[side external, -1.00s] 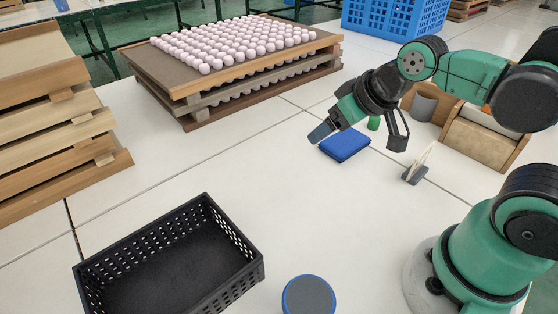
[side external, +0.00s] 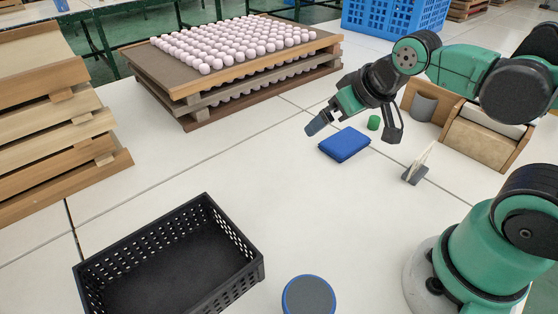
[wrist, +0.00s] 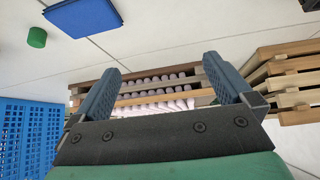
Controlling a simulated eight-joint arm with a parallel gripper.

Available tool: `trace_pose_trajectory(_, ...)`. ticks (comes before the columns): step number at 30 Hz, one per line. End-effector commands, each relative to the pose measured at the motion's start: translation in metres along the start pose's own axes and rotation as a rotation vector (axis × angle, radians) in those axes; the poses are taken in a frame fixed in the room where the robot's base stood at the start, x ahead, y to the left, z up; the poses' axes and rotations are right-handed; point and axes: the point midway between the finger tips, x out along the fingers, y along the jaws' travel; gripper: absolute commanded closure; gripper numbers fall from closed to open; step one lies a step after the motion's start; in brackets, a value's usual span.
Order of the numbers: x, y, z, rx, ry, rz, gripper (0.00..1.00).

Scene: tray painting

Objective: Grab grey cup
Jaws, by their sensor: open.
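A grey cup (side external: 423,106) stands in the wooden holder at the right of the side external view, behind and to the right of my gripper. My gripper (side external: 356,131) is open and empty, held in the air above the blue pad (side external: 344,145). In the wrist view my gripper (wrist: 160,80) has its two fingers wide apart with nothing between them. The cup does not show in the wrist view.
A small green cylinder (side external: 374,123) and a card stand (side external: 415,174) are near the pad. A tray stack (side external: 180,85) with pink balls stands at the back. A black basket (side external: 258,268) and a round grey-blue object (side external: 308,296) lie in front.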

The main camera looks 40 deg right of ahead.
Motion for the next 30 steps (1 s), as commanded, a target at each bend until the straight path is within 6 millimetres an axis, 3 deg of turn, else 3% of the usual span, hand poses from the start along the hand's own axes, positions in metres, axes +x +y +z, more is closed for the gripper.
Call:
trace_pose_trajectory(5,0.021,0.067,-0.033,0.207,0.057,0.221,0.00)
trace_pose_trajectory(9,0.040,0.136,-0.047,0.382,0.126,0.419,0.00)
trace_pose_trajectory(14,0.058,0.217,-0.043,0.557,0.221,0.633,0.00)
trace_pose_trajectory(18,0.069,0.283,-0.020,0.686,0.310,0.808,0.00)
trace_pose_trajectory(21,0.073,0.319,0.001,0.751,0.368,0.907,0.00)
trace_pose_trajectory(24,0.075,0.343,0.021,0.794,0.413,0.978,0.00)
trace_pose_trajectory(30,0.076,0.363,0.038,0.826,0.450,1.034,0.00)
